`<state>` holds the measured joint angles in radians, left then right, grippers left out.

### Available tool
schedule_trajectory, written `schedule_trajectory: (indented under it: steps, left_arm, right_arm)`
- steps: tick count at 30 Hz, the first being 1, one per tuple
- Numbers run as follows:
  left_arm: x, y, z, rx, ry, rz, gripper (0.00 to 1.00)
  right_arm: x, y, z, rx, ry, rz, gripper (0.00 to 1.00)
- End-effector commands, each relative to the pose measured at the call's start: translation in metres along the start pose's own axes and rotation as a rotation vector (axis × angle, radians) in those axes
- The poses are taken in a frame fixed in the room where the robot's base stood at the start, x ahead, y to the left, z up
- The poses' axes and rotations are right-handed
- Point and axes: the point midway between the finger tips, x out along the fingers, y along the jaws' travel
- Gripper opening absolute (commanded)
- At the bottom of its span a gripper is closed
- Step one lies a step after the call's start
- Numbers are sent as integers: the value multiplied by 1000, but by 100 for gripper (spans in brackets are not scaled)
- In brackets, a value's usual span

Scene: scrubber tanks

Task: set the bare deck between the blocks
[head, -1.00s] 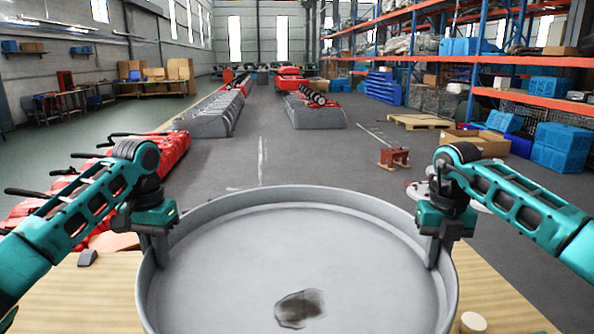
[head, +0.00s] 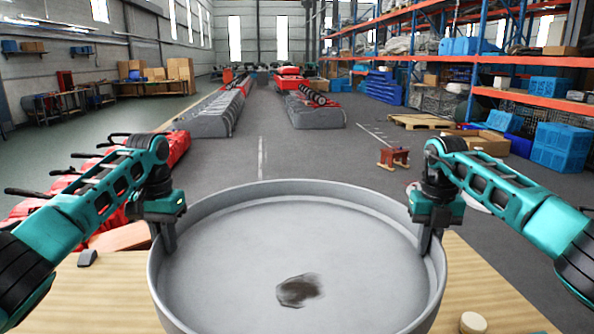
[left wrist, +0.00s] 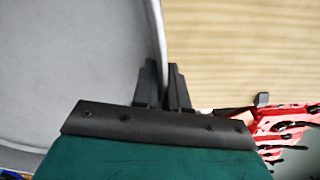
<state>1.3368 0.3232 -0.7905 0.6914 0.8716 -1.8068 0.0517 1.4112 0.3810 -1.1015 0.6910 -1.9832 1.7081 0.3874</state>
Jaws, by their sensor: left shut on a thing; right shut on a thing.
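A large round grey deck (head: 370,265) with a raised rim fills the front middle of the head view; its near edge is cut off. A dark smudge marks its floor. My left gripper (head: 166,236) is shut on the left rim, and the left wrist view shows its fingers (left wrist: 163,88) on either side of the rim. My right gripper (head: 431,236) is shut on the right rim. A small grey block (head: 88,258) lies left of the deck and a cream round block (head: 473,322) right of it. I cannot tell whether the deck touches the table.
The wooden table (head: 490,290) shows on both sides of the deck. Red machines (head: 175,150) stand beyond it at the left. A small red-brown stand (head: 393,158) is on the floor at the right. Blue and orange shelving (head: 540,100) runs along the right.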

Motion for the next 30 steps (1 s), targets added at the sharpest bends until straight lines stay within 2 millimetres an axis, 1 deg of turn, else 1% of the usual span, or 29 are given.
schedule_trajectory:
  steps: [1,8,14,30]
  left_arm:
    - [-4,0,-2,0,7,0,0]
    - [-4,0,-4,2,6,-2,0]
    - [-3,0,-2,2,5,-1,0]
    - [-2,3,19,4,3,-1,0]
  right_arm:
    - [-3,0,2,1,-3,1,0]
    - [-3,1,4,-1,-5,1,0]
    - [-3,0,2,0,-5,1,0]
    - [-3,-3,-18,0,-6,2,0]
